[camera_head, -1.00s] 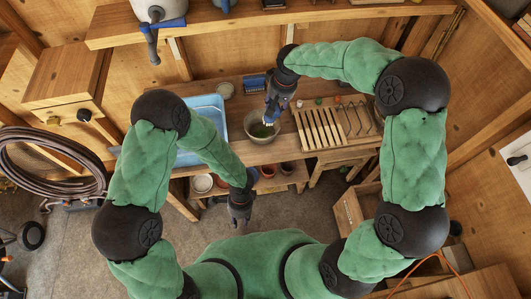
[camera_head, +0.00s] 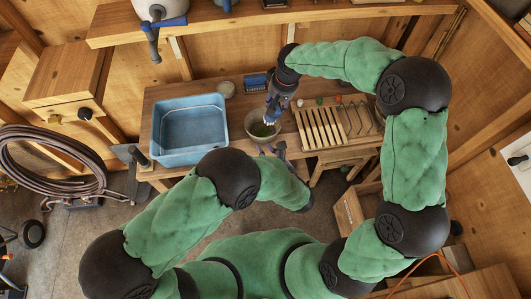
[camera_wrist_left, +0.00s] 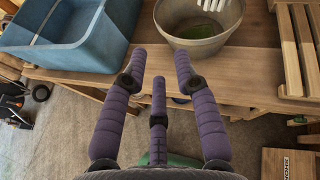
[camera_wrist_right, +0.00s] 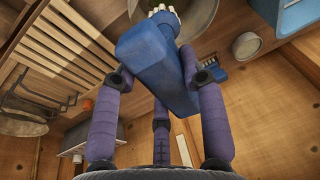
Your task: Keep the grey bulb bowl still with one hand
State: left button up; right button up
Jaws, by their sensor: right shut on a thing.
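The grey bulb bowl (camera_head: 252,127) stands at the front edge of the bench, with something greenish in its bottom. It also shows at the top of the left wrist view (camera_wrist_left: 203,46). My left gripper (camera_head: 268,150) is open and empty, just in front of the bowl and apart from it; its spread purple fingers (camera_wrist_left: 160,60) point at the bowl. My right gripper (camera_wrist_right: 163,82) is shut on a blue brush (camera_wrist_right: 152,52) with pale bristles. The bristles reach into the bowl from above, and whether they touch its bottom is hidden.
A blue tub (camera_head: 190,150) stands left of the bowl. A slatted wooden rack (camera_head: 318,128) lies to its right. A small blue box (camera_head: 256,82) and a round pot (camera_head: 225,89) stand behind. A coiled hose (camera_head: 50,160) hangs at the far left.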

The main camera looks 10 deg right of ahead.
pick_arm(q)
jog(key=x, duration=1.1)
jog(key=shift+w+a+f, duration=0.15)
jog(key=shift+w+a, duration=0.05)
grip_shut()
dwell(0.8)
dwell(0.3)
pick_arm(e)
jog(key=w+a+r+g+h, duration=0.1)
jog(key=w+a+r+h, duration=0.1)
jog(key=a+r, duration=0.2)
jog(key=shift+a+g, duration=0.3)
jog(key=shift+a, duration=0.3)
